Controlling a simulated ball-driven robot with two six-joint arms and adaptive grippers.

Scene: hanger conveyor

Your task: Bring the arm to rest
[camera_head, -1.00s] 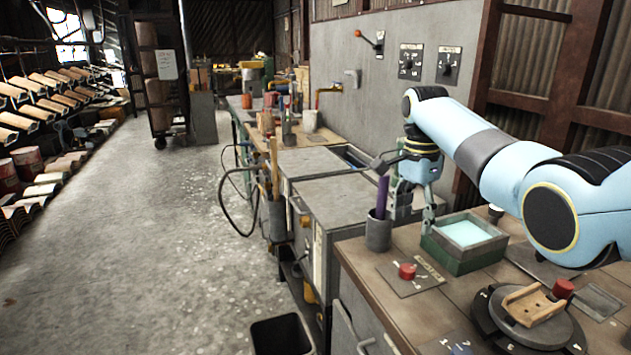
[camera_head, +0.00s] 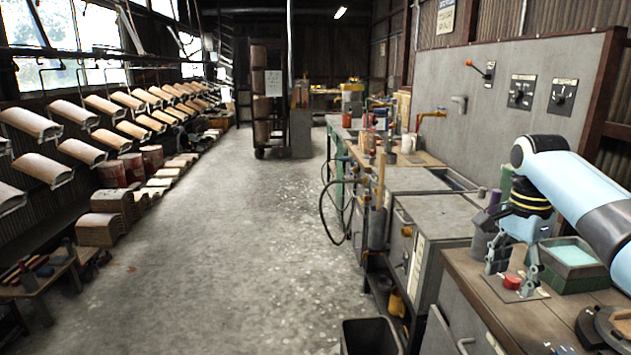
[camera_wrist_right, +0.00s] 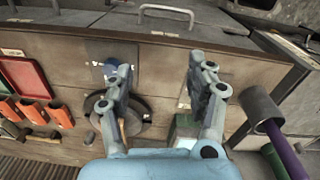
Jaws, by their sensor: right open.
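My right arm (camera_head: 585,195) comes in from the right of the head view, light blue with a dark wrist. My right gripper (camera_head: 513,277) points down over the front of the workbench, close to a red button (camera_head: 513,282) on a plate. Its fingers are apart with nothing between them. Whether a fingertip touches the button plate is unclear. My left gripper is in neither current view.
A green box (camera_head: 567,282) and a turntable (camera_head: 604,328) stand right of the gripper. A grey cup (camera_head: 482,247) with a purple stick is left of it. A black bin (camera_head: 371,335) stands on the floor. The aisle (camera_head: 235,250) is open.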

